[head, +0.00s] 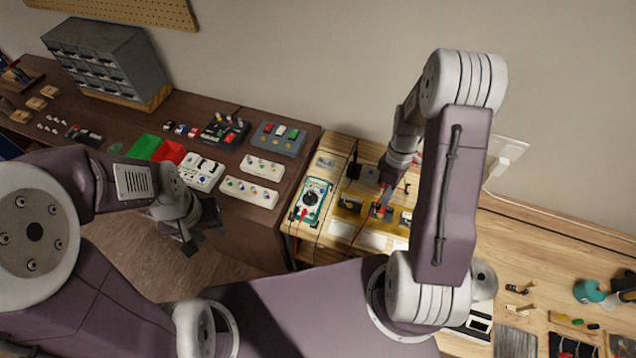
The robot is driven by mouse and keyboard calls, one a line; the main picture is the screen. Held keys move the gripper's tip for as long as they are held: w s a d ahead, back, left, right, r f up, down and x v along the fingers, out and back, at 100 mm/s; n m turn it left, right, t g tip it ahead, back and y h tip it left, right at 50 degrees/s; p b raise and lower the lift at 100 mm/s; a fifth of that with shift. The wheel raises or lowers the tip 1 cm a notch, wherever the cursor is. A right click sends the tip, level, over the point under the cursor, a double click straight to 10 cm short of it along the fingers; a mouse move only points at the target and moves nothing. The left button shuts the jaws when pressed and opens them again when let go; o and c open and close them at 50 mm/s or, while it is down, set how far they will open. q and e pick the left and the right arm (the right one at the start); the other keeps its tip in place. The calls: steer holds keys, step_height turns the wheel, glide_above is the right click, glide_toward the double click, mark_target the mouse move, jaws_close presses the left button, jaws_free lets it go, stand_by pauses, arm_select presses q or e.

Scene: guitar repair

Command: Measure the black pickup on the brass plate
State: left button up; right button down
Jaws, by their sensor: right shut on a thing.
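A teal multimeter (311,199) with a dark round dial lies on the light wood bench. To its right are several brass-yellow plates with dark parts on them. The left plate (350,203) carries a black part, which looks like the black pickup. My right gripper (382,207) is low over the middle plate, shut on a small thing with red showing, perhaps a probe. The arm hides much of it, and I cannot tell whether its tip touches anything. My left gripper (199,236) is open and empty in front of the dark bench, away from the plates.
White cards (371,240) lie in front of the plates. On the dark bench are white trays (249,192) of small parts, green and red bins (168,151), and a grey drawer cabinet (110,58). Tools and a teal item (588,291) lie at the right.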

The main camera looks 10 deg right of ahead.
stand_by(0.4)
steer(key=p+v, duration=0.4)
steer(key=s+p+v, duration=0.1)
steer(key=p+v, duration=0.1)
steer(key=shift+s+a+r, duration=0.1)
steer(key=shift+a+r, duration=0.05)
steer(key=shift+a, duration=0.05)
